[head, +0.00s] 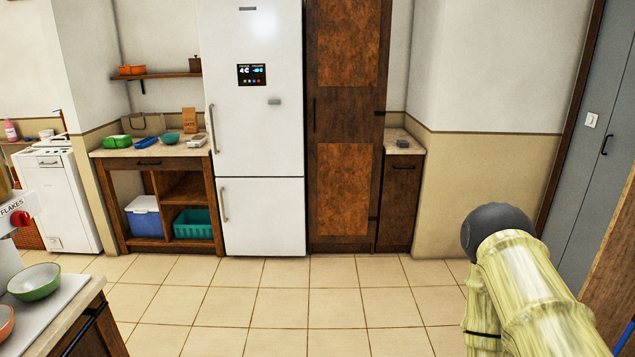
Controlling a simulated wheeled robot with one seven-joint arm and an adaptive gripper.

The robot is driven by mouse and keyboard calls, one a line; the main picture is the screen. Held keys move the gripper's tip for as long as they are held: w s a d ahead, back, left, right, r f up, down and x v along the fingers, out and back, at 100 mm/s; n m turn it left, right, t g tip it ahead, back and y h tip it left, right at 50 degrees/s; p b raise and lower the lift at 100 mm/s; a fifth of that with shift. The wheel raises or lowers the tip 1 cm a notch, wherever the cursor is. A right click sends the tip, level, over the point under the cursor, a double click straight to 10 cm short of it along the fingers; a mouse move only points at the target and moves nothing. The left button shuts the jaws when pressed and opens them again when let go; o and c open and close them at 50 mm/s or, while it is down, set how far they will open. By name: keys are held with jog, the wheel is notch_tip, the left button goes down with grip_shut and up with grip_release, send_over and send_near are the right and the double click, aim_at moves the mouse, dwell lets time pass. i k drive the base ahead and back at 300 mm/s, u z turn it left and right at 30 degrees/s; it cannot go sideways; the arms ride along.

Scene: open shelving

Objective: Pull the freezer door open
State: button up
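A tall white fridge-freezer (254,95) stands against the back wall, with a small dark display on its upper door. The lower door, which looks like the freezer door (265,218), is shut. A short vertical handle (224,204) sits near its upper left edge. The upper door is also shut and has a longer handle (213,129) on its left edge. Part of my arm, pale yellow with a dark rounded joint, shows at the lower right, well apart from the freezer. My gripper is not in the picture.
Tiled floor (280,305) lies clear before the freezer. A wooden counter (150,157) with open shelves adjoins it on the left, a tall dark cabinet (345,120) on the right. A worktop with bowls (34,282) juts in at the lower left.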

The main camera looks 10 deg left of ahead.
aim_at(261, 216)
jog(key=u, duration=0.2)
jog(key=i, duration=1.6)
jog(key=u, duration=0.8)
jog(key=i, duration=1.75)
jog(key=u, duration=0.7)
jog(key=i, duration=0.55)
jog(key=u, duration=0.15)
